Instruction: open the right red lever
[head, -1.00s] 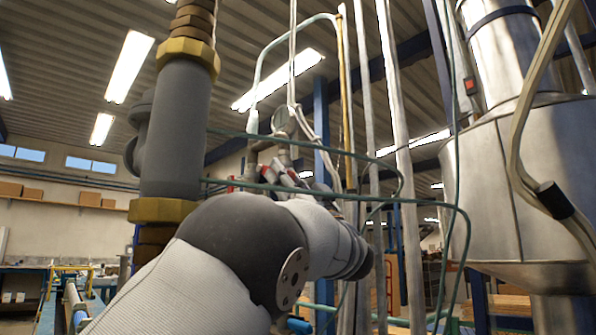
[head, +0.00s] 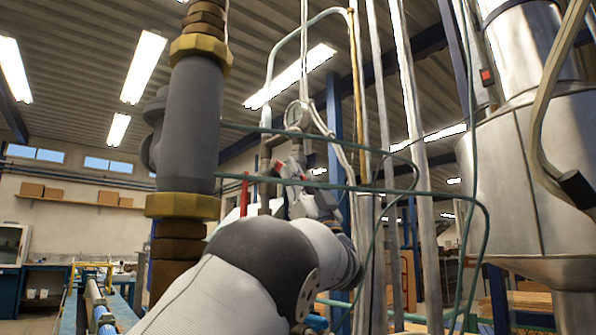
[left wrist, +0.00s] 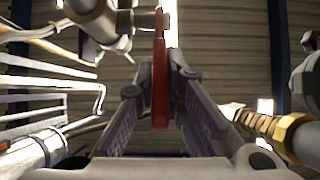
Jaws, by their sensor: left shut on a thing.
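My left gripper (head: 292,178) is at the upright pipe fitting in the middle of the head view, with my arm reaching up from below. The right red lever (head: 281,169) shows only in part beside its fingers. In the left wrist view the red lever (left wrist: 160,80) stands upright between the two fingers of the left gripper (left wrist: 160,100), which are shut on it. Another red lever (head: 244,193) hangs upright to the left, apart from the gripper. A round gauge (head: 297,115) sits above the levers. My right gripper is not in view.
A thick grey pipe with brass nuts (head: 191,120) stands close on the left. Thin green tubes (head: 350,188) cross in front of the gripper. Upright metal pipes (head: 413,150) and a large steel vessel (head: 520,170) stand on the right.

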